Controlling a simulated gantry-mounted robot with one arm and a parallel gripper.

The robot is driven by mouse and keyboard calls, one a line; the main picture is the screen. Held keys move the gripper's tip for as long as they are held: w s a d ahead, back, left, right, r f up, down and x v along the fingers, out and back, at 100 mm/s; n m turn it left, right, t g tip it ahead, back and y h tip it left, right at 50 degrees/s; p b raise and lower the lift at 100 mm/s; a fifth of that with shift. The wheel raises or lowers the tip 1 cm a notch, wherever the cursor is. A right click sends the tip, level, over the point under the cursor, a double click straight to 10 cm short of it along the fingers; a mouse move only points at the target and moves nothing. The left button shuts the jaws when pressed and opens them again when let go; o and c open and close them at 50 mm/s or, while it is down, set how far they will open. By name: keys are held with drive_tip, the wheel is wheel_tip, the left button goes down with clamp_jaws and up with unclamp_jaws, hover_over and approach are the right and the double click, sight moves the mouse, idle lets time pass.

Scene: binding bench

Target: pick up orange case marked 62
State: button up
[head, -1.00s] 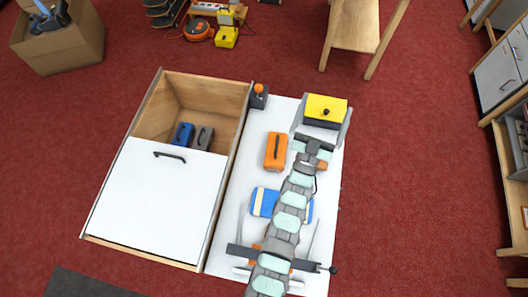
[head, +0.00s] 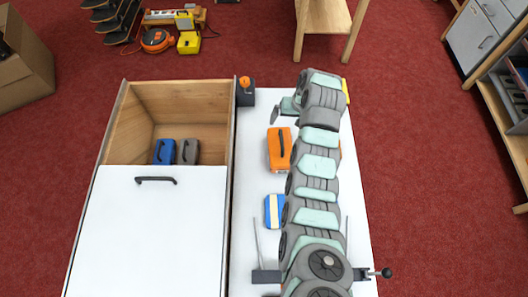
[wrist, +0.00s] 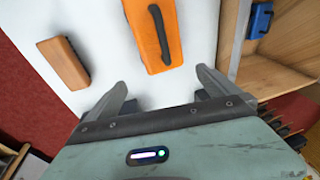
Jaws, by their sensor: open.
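The orange case (head: 274,150) with a black handle lies on the white bench top, just left of my arm in the head view. In the wrist view the orange case (wrist: 140,30) is at the top centre, handle up, beyond my fingertips; no number is readable. My gripper (wrist: 162,82) is open, with nothing between its fingers, and the case is apart from them. In the head view my gripper is mostly hidden by my arm, behind the case. A plainer orange-brown block (wrist: 63,62) lies left of the case in the wrist view.
A wooden bin (head: 229,130) with a white cover (head: 150,230) stands left, holding a blue case (head: 164,151) and a grey case (head: 188,151). A black box with an orange knob (head: 245,93) stands at the back left bench corner. A blue-and-white case (head: 273,211) lies nearer, partly behind my arm.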

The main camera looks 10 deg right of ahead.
sight(282, 144)
drive_tip(key=s+f, duration=0.1)
drive_tip(key=s+a+f+g, duration=0.1)
drive_tip(key=f, duration=0.1)
drive_tip(key=s+a+f+g, duration=0.1)
drive_tip(key=shift+s+a+f+y+b, duration=0.1)
drive_tip(key=shift+a+f+y+b, duration=0.1)
drive_tip(key=shift+f+y+b, duration=0.15)
drive_tip(key=x, duration=0.4)
drive_tip(key=shift+s+d+f+b, duration=0.1)
drive_tip(key=shift+s+d+b, duration=0.1)
drive_tip(key=shift+b, duration=0.1)
drive_tip(key=shift+w+a+f, duration=0.15)
drive_tip(key=shift+f, duration=0.4)
drive_tip(key=shift+c, duration=0.2)
drive_tip(key=c, duration=1.6)
drive_tip(key=shift+r, duration=0.15)
